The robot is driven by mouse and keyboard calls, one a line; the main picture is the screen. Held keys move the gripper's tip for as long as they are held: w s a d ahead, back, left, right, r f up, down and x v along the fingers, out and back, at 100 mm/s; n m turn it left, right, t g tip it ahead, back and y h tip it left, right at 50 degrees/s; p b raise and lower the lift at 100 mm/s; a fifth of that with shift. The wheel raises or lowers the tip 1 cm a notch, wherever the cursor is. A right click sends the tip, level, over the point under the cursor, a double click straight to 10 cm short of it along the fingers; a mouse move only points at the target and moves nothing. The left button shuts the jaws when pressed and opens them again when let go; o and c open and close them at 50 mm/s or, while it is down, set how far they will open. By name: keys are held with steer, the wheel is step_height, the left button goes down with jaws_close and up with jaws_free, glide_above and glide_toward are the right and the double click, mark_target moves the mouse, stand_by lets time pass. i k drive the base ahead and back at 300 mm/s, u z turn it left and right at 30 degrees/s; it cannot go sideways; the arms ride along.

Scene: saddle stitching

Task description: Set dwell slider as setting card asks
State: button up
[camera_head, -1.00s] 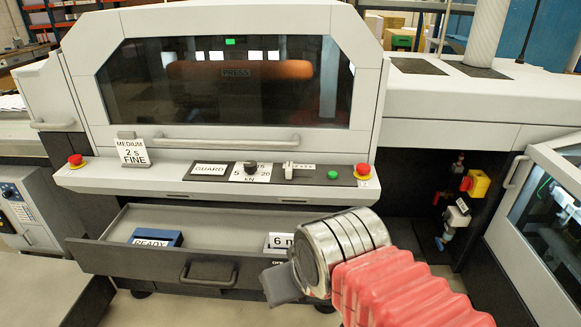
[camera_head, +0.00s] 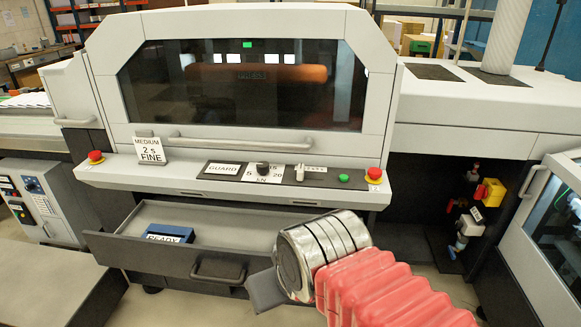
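The setting card (camera_head: 150,150) stands at the left end of the press ledge and reads "MEDIUM 2 s FINE". A small white slider knob (camera_head: 300,168) sits on the dark control panel (camera_head: 325,180), right of a black knob (camera_head: 262,168) with a "5", "20" and "kN" scale. The lettering beside the slider is too small to read. My gripper (camera_head: 262,290) is at the lower middle, in front of the open drawer and below the panel, apart from the slider. Only a grey finger part shows beyond the silver wrist, so its opening cannot be seen.
The open drawer (camera_head: 150,250) juts out below the ledge, with a blue "READY" block (camera_head: 170,233) inside. Red stop buttons (camera_head: 374,174) sit at both ledge ends, and a green button (camera_head: 343,178) is right of the slider. The guard handle (camera_head: 235,144) runs above the panel.

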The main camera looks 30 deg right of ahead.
mark_target(300, 169)
steer(key=u, duration=0.05)
steer(key=i, duration=1)
steer(key=z, duration=0.05)
